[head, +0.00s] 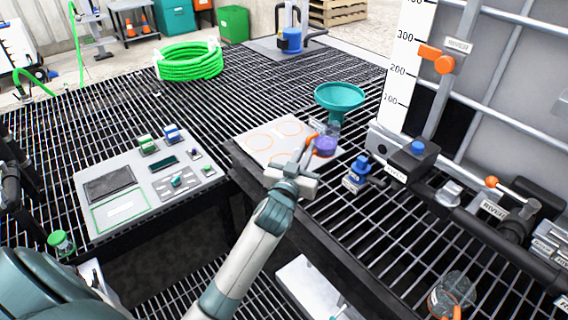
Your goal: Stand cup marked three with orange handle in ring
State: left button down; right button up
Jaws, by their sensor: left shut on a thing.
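A clear cup with purple liquid (325,145) and an orange handle (311,140) is at the right edge of a white board with orange ring outlines (258,142). My left gripper (304,160) is shut on the orange handle. Whether the cup touches the surface below I cannot tell. A second clear cup with an orange handle (452,292) stands on the grating at the lower right. The numbers on both cups are too small to read. My right gripper is not in view.
A teal funnel (340,97) is just above and behind the held cup. A blue-handled valve (358,170) and a pipe manifold (480,205) stand to the right. A grey panel (135,205) lies at left. Open grating lies behind the board.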

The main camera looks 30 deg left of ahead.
pick_arm(q)
jog(key=shift+n+y, duration=0.3)
jog(key=shift+n, duration=0.1)
jog(key=w, duration=0.1)
jog(key=w+a+r, duration=0.1)
jog(key=w+a, duration=0.1)
jog(key=w, duration=0.1)
jog(key=shift+a+r, duration=0.2)
jog(key=shift+r, duration=0.2)
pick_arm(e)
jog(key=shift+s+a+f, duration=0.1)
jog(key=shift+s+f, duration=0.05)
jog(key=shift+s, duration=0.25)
